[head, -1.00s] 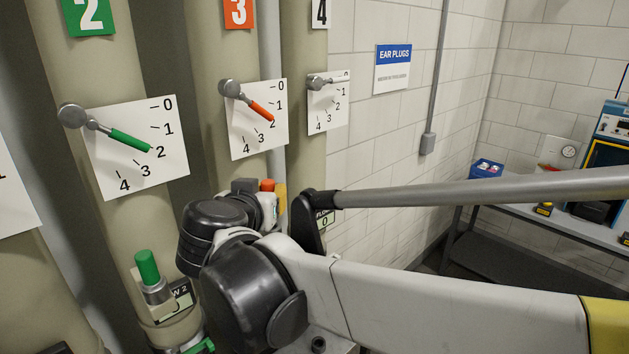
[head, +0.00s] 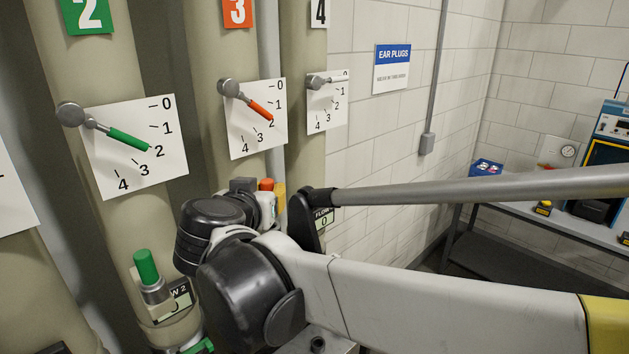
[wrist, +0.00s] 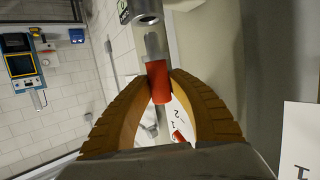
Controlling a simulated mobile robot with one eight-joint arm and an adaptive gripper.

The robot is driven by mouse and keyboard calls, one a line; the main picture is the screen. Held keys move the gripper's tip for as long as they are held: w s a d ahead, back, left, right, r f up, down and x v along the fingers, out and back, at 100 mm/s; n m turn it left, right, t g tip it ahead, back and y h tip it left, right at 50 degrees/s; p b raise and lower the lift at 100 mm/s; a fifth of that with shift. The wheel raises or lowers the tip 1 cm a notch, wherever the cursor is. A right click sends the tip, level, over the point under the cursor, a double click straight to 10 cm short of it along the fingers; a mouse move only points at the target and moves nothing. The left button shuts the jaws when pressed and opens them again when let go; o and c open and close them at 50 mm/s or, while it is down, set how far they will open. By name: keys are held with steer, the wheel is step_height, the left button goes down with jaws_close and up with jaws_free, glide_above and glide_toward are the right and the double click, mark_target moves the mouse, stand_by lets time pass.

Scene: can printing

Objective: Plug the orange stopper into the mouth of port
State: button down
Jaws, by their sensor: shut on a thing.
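The orange stopper (wrist: 159,82) is held between the two curved yellow fingers of my gripper (wrist: 160,86). Its grey metal end (wrist: 157,46) points up the wrist view, toward a grey metal port (wrist: 147,20) with a dark open mouth. The metal end shows just below the mouth; I cannot tell the depth between them. In the head view the orange top of the stopper (head: 266,184) shows beside a yellow finger (head: 279,196), in front of pipe 3. My arm hides the port in the head view.
Pipe 2 stands at left with a green stopper (head: 146,267) upright in its port. Dial plates with levers (head: 258,118) hang on the pipes above my gripper. A white tiled wall (head: 430,120) and a bench (head: 540,221) lie to the right.

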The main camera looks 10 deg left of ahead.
steer(key=shift+f+b, duration=1.55)
steer(key=shift+f, duration=0.45)
steer(key=c, duration=1.2)
jaws_free()
steer(key=v, duration=1.2)
